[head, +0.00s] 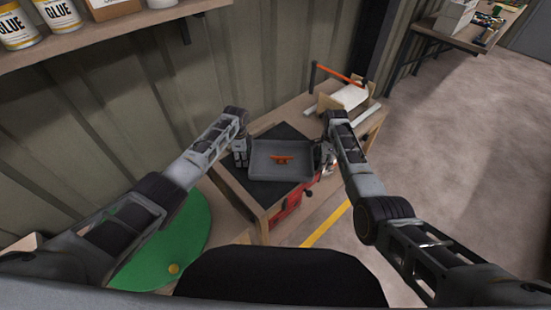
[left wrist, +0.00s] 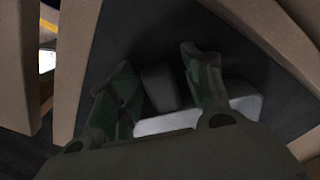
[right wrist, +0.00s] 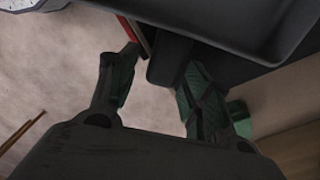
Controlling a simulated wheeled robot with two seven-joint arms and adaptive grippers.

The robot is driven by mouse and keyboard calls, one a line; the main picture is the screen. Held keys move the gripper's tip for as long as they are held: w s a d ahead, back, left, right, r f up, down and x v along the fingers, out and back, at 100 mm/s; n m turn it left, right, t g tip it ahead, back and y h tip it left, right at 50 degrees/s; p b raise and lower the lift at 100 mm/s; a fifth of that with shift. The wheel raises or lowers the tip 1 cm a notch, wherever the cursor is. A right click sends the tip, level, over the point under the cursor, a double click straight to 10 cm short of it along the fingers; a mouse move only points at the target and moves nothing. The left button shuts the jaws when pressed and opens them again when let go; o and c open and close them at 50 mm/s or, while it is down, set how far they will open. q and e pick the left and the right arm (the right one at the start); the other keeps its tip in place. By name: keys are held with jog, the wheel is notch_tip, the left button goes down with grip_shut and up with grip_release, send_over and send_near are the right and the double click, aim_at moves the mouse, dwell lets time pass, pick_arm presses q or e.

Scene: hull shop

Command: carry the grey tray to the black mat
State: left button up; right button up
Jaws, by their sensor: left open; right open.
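The grey tray (head: 262,174) sits on the black mat (head: 283,131) on a wooden bench, with an orange object (head: 282,158) in it. My left gripper (head: 240,158) is at the tray's left side and my right gripper (head: 324,158) at its right side. In the right wrist view, my open right fingers (right wrist: 155,85) stand either side of a dark lug beside the tray (right wrist: 215,22). In the left wrist view, my open left fingers (left wrist: 160,90) have a grey block between them. Contact cannot be told in these dark views.
A red object (head: 292,203) shows below the bench's front edge. A green round surface (head: 165,245) is at the left. A shelf with glue cans (head: 60,14) hangs above left. Open floor lies right.

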pick_arm(q)
jog(key=shift+r, duration=0.1)
notch_tip(320, 180, up, 12)
dwell(0.9)
pick_arm(e)
jog(key=shift+r, duration=0.15)
notch_tip(320, 180, up, 12)
dwell(1.0)
jog(key=shift+f, duration=0.2)
dwell(0.4)
